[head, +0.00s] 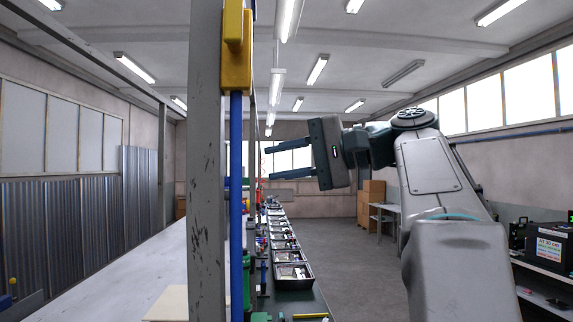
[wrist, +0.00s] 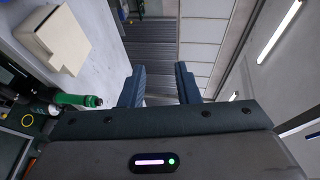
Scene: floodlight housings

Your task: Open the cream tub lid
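A cream tub (wrist: 60,40) stands on the pale worktop at the upper left of the wrist view. In the head view a flat cream surface (head: 168,304) shows at the bottom left, partly cut off, and may be the same tub. My gripper (head: 276,161) is raised in the air, pointing left, well above the benches. Its two dark fingers are apart with nothing between them, as the wrist view (wrist: 160,72) also shows. It is away from the tub.
A grey post (head: 207,160) with a blue pole (head: 236,200) and yellow block (head: 237,65) stands upright left of my gripper. Black trays (head: 293,275) line a dark bench. A green cylinder (wrist: 78,99) lies left of my fingers in the wrist view.

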